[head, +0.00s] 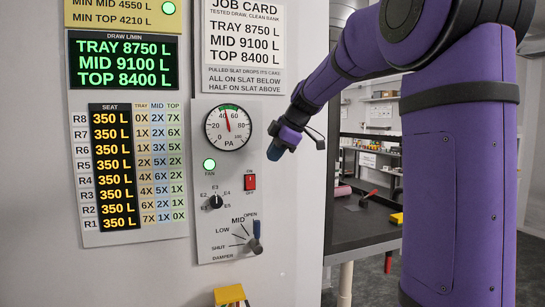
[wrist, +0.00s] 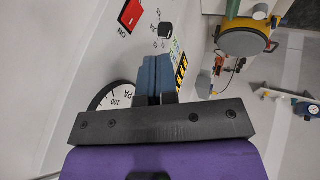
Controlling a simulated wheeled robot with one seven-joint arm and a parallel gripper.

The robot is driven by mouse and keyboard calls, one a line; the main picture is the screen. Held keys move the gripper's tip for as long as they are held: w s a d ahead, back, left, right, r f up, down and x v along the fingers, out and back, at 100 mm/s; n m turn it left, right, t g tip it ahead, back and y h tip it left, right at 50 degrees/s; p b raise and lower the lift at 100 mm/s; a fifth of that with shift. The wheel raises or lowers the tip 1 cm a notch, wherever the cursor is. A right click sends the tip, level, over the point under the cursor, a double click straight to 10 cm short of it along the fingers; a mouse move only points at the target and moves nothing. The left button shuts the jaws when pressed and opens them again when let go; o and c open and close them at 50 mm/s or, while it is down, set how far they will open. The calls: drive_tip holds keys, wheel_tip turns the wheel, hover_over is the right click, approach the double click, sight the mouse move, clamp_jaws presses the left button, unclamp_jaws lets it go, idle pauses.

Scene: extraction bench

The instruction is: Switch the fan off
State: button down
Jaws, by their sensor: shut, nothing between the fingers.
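The fan switch (head: 250,182) is a red rocker on the white control panel, with a small label above and OFF below. It also shows in the wrist view (wrist: 131,14) near the top edge, with ON beside it. I cannot tell which side is pressed in. The round FAN lamp (head: 209,165) left of the switch is lit green. My gripper (head: 274,154) is shut and empty, up and to the right of the switch and apart from it. Its blue fingertips (wrist: 155,62) are together in the wrist view.
A PA gauge (head: 228,126) sits above the switch, its needle a little left of upright. A black selector knob (head: 216,202) and a damper lever (head: 256,236) sit below. A yellow object (head: 229,295) stands under the panel. A dark bench (head: 360,225) lies to the right.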

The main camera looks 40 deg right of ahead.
sight(254, 182)
drive_tip(key=shift+s+a+f, duration=0.15)
drive_tip(key=shift+f, duration=0.4)
drive_tip(key=x, duration=0.3)
drive_tip(key=w+x, duration=0.1)
drive_tip(key=x, duration=0.3)
drive_tip(key=d+x, duration=0.1)
drive_tip(key=x, duration=0.3)
drive_tip(key=shift+w+r, duration=0.2)
drive_tip(key=shift+w, duration=0.3)
drive_tip(key=shift+w+d, duration=0.15)
drive_tip(key=shift+w, duration=0.55)
